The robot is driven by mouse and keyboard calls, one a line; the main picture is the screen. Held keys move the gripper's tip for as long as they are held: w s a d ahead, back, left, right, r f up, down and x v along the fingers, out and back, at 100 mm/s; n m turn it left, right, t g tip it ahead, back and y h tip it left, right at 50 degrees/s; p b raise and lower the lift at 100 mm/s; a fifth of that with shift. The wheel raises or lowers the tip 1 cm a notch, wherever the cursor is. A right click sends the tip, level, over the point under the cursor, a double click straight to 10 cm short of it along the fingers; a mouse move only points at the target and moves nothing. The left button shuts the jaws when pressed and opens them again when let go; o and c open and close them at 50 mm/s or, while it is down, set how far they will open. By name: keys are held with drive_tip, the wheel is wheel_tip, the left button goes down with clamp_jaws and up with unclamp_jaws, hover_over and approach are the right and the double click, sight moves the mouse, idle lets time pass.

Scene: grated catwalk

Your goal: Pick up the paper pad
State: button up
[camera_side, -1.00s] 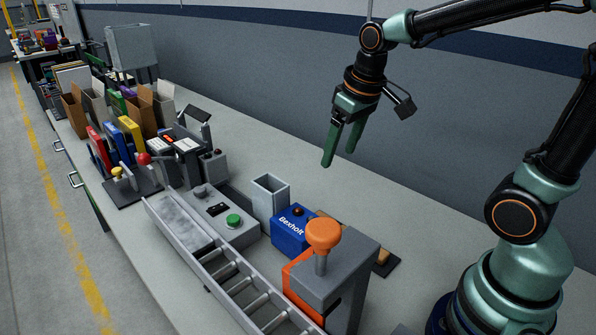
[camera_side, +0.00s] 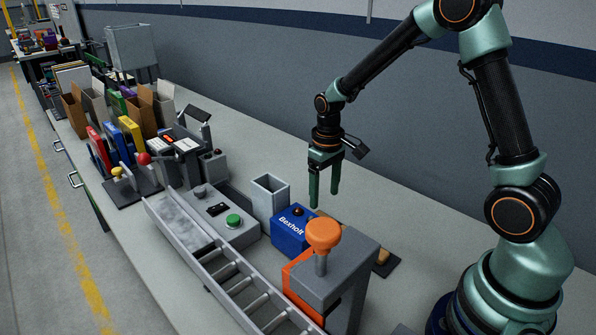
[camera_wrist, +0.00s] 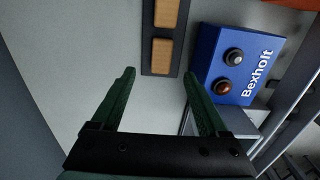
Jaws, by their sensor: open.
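I cannot make out for certain anything that is a paper pad. A dark flat tray (camera_wrist: 181,45) with two tan blocks, the nearer one (camera_wrist: 162,50), lies ahead of the fingers in the wrist view. In the side view part of a dark mat (camera_side: 392,265) with a tan piece (camera_side: 382,257) shows behind the grey machine, which hides much of that area. My gripper (camera_side: 324,200) is open and empty, above the bench behind the blue box. Its fingers also show in the wrist view (camera_wrist: 159,73), apart with nothing between them.
A blue Bexholt box (camera_side: 291,230) stands close to the gripper; it also shows in the wrist view (camera_wrist: 235,65). A grey machine with an orange knob (camera_side: 323,234), an open grey bin (camera_side: 270,196) and a roller track (camera_side: 235,280) are nearby. Bare bench lies along the wall.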

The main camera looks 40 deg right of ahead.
sight(324, 213)
drive_tip(key=shift+s+a+f, duration=0.1)
drive_tip(key=shift+s+f, duration=0.05)
drive_tip(key=shift+f, duration=1.5)
drive_tip(key=shift+s+f, duration=0.1)
drive_tip(key=shift+f, duration=1.55)
clamp_jaws()
